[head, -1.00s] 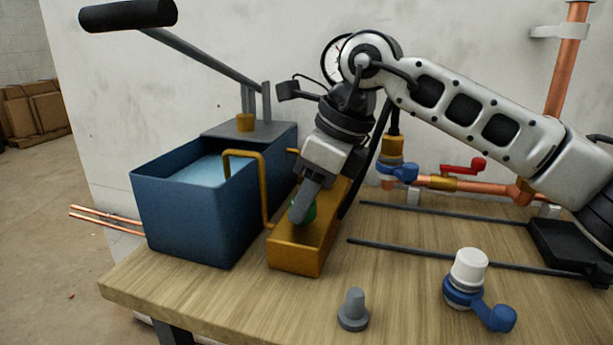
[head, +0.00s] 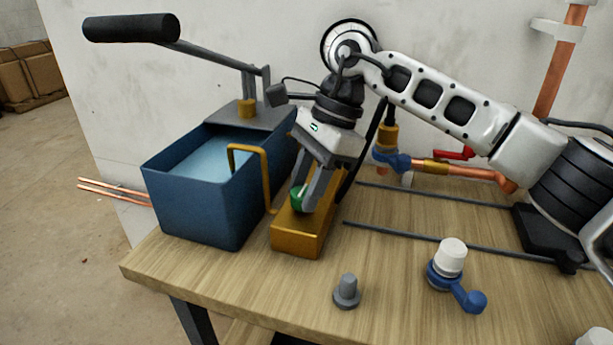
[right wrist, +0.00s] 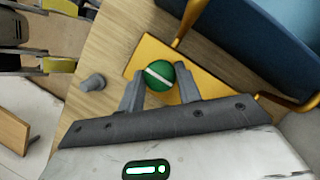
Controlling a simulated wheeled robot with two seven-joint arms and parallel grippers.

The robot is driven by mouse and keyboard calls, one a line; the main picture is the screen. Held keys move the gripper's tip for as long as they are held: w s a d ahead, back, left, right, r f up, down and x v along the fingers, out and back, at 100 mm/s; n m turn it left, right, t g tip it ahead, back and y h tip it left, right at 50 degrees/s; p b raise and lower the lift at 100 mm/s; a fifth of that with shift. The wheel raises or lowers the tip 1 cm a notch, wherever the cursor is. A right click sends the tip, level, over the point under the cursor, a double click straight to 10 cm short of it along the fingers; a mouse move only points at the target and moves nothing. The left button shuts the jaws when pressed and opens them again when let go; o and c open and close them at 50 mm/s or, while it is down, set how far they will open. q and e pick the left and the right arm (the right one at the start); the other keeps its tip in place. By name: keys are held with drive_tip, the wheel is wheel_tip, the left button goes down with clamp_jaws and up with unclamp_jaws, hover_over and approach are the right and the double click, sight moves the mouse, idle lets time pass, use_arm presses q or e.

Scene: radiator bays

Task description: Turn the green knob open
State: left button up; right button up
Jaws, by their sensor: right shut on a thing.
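The green knob (head: 298,198) sits on top of a brass-coloured block (head: 304,238) beside the blue tank. In the right wrist view the knob (right wrist: 160,75) is round with a white stripe across its top. My right gripper (head: 307,196) reaches down to it from above, its fingers on either side of the knob. In the right wrist view the gripper (right wrist: 161,90) is shut on the knob. Part of the knob is hidden by a finger in the head view. My left gripper is not in the head view.
The blue water tank (head: 190,205) with a long black-handled lever (head: 131,28) stands left of the block. A grey peg (head: 346,291) and a white-capped blue valve (head: 449,261) stand on the bench. Copper pipework with a red lever (head: 455,153) is behind.

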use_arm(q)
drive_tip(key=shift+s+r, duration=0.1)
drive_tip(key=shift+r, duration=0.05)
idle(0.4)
use_arm(e)
drive_tip(key=o, duration=1)
drive_tip(key=shift+r, duration=0.1)
use_arm(q)
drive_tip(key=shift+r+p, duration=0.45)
drive_tip(key=shift+p, duration=0.85)
use_arm(e)
drive_tip(key=v, duration=1.6)
drive_tip(key=shift+a, duration=0.2)
drive_tip(key=shift+w, duration=0.1)
